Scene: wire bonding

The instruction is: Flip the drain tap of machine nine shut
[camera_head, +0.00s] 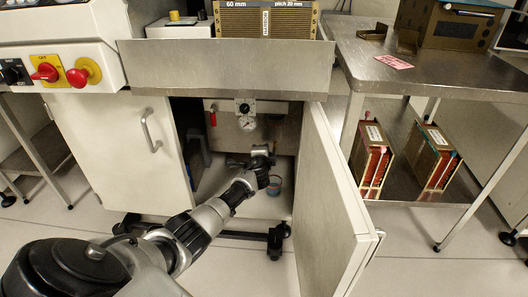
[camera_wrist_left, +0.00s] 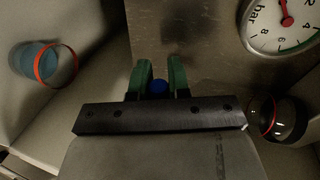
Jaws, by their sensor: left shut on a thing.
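My left arm reaches into the open cabinet under the bench, with its gripper (camera_head: 262,152) in front of the back panel, below the gauge. The pressure gauge (camera_head: 247,123) also shows in the left wrist view (camera_wrist_left: 282,22). My right gripper is not in view.
The open cabinet door (camera_head: 330,205) stands right of the arm. A red-handled part (camera_head: 213,116) is inside left.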

